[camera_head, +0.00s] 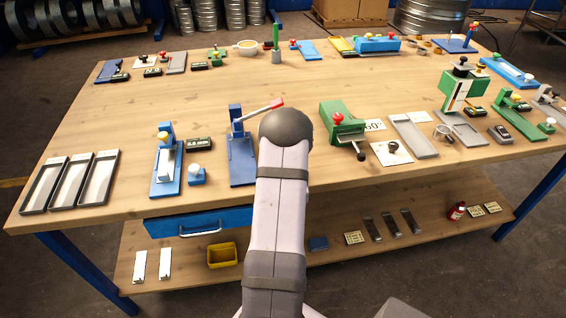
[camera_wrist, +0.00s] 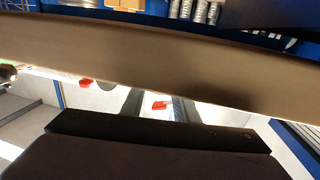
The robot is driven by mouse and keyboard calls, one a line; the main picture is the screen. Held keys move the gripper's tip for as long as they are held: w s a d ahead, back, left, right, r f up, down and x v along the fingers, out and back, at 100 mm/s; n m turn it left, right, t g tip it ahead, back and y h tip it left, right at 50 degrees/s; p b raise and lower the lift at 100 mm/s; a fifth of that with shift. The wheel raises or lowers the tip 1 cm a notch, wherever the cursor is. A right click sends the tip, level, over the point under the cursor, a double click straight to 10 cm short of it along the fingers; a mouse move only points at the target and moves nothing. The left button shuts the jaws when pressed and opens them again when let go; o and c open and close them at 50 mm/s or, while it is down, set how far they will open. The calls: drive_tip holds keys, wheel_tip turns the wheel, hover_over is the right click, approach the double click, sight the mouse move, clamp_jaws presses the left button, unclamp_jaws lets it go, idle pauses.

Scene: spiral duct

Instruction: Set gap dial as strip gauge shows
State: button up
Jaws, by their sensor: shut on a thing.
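In the head view my arm covers the middle of the bench and hides my gripper. The strip's ends run out of view. Small dark displays (camera_head: 199,144) are too small to read.
Left of my arm are a blue press (camera_head: 166,162), a blue lever tool (camera_head: 240,150) with a red handle and several open trays (camera_head: 98,178). A green device (camera_head: 341,122) with a red knob stands just right. The bench middle (camera_head: 220,95) is largely clear.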

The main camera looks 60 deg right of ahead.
drive_tip(key=n+t+y+b, duration=0.1)
drive_tip(key=n+t+y, duration=0.2)
drive_tip(key=n+t+y+b, duration=0.2)
drive_tip(key=n+t+y, duration=0.1)
drive_tip(key=y, duration=0.1)
drive_tip(key=shift+s+d+f, duration=0.1)
drive_tip(key=shift+s+d, duration=0.05)
drive_tip(key=n+t+y+b, duration=0.1)
drive_tip(key=n+y, duration=0.2)
drive_tip(key=y, duration=0.2)
drive_tip(key=shift+n+t+y+b, duration=0.35)
drive_tip(key=shift+n+y, duration=0.65)
drive_tip(key=shift+y, duration=0.4)
drive_tip(key=o, duration=1)
drive_tip(key=shift+s+b, duration=0.75)
drive_tip(key=shift+s, duration=2.8)
